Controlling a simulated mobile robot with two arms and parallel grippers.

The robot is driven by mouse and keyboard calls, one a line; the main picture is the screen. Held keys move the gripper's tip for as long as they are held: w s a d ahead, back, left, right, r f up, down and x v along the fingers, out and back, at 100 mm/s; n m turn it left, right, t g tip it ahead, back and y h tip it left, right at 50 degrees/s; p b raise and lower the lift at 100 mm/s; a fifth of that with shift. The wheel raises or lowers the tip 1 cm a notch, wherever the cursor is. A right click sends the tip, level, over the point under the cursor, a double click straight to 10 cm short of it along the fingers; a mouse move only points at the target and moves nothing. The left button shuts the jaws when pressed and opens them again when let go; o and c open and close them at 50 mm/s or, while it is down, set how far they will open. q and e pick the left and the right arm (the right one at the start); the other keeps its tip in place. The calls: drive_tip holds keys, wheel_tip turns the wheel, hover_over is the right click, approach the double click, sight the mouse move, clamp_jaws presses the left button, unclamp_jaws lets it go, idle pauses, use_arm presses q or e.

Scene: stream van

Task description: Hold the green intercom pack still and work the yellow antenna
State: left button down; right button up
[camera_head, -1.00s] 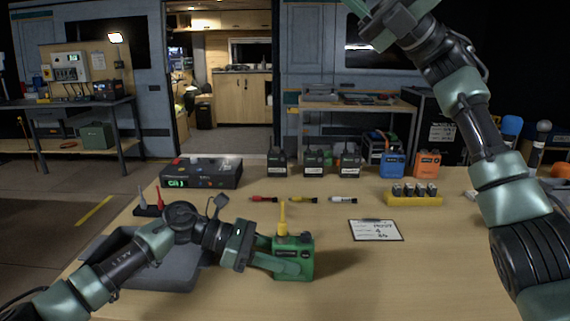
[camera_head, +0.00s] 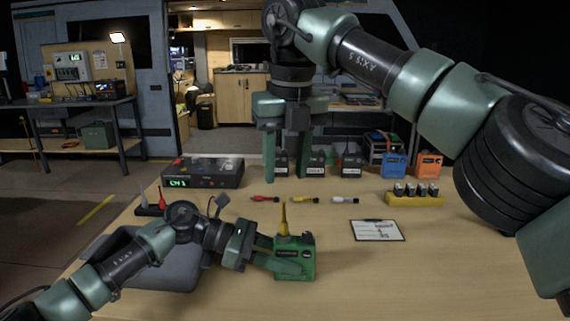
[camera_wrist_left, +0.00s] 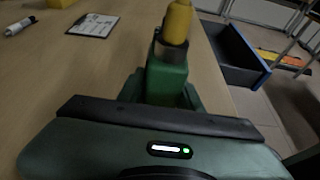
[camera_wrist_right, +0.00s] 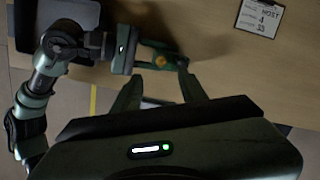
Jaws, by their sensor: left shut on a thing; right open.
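The green intercom pack (camera_head: 296,262) stands upright at the front middle of the table. Its yellow antenna (camera_head: 283,219) stands up from its top; it also shows from close in the left wrist view (camera_wrist_left: 177,22) and from above in the right wrist view (camera_wrist_right: 160,62). My left gripper (camera_head: 277,264) is shut on the pack from the left side. My right gripper (camera_head: 284,150) points down, open and empty, well above and behind the antenna. In the right wrist view its fingers (camera_wrist_right: 160,92) are spread, with the antenna beyond them.
Red, yellow and white markers lie behind the pack. A clipboard card (camera_head: 377,230) and a yellow battery rack (camera_head: 413,199) lie to the right. A black box with a green display (camera_head: 203,172) and several radios stand at the back. A grey tray (camera_head: 170,268) lies under my left arm.

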sight(283, 217)
drive_tip(key=f, duration=0.4)
drive_tip(key=w+f, duration=0.1)
drive_tip(key=f, duration=0.6)
drive_tip(key=shift+w+a+f, duration=0.25)
drive_tip(key=shift+w+f, duration=0.05)
drive_tip(key=shift+f, duration=0.05)
clamp_jaws()
